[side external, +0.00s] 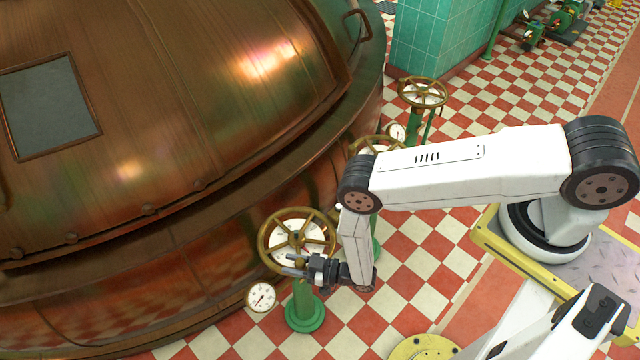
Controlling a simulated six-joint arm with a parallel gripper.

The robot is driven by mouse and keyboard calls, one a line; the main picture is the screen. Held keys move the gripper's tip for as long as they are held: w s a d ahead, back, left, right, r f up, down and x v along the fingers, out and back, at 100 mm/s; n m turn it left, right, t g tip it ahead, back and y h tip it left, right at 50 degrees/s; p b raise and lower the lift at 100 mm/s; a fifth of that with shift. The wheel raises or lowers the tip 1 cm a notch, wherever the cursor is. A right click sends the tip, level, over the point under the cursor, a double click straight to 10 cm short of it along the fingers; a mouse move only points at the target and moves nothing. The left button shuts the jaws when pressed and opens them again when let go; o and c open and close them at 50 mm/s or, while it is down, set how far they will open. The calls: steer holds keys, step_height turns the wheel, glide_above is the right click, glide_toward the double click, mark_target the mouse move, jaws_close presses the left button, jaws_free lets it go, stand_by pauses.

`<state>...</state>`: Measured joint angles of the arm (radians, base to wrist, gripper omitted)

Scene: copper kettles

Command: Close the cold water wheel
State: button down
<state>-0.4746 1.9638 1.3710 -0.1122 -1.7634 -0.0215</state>
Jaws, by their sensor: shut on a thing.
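The nearest brass handwheel (297,239) stands on a green pedestal (304,309) beside the copper kettle. It has spokes and a pale disc behind them. My gripper (291,264) reaches in from the right and is shut on this wheel at the lower part of its rim. The jaws and wrist hide part of the lower rim. Two more brass wheels stand farther back, one partly behind my arm (377,144) and one near the tiled pillar (422,92). No readable label shows which wheel is for cold water.
The large copper kettle (180,110) fills the left side. A white gauge (261,297) sits just below-left of the nearest wheel, and another gauge (397,133) is by the middle wheel. A green tiled pillar (435,40) stands behind. Checkered floor (400,285) is open around the pedestal.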

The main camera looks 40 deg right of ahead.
mark_target(263, 248)
steer(key=shift+a, duration=0.15)
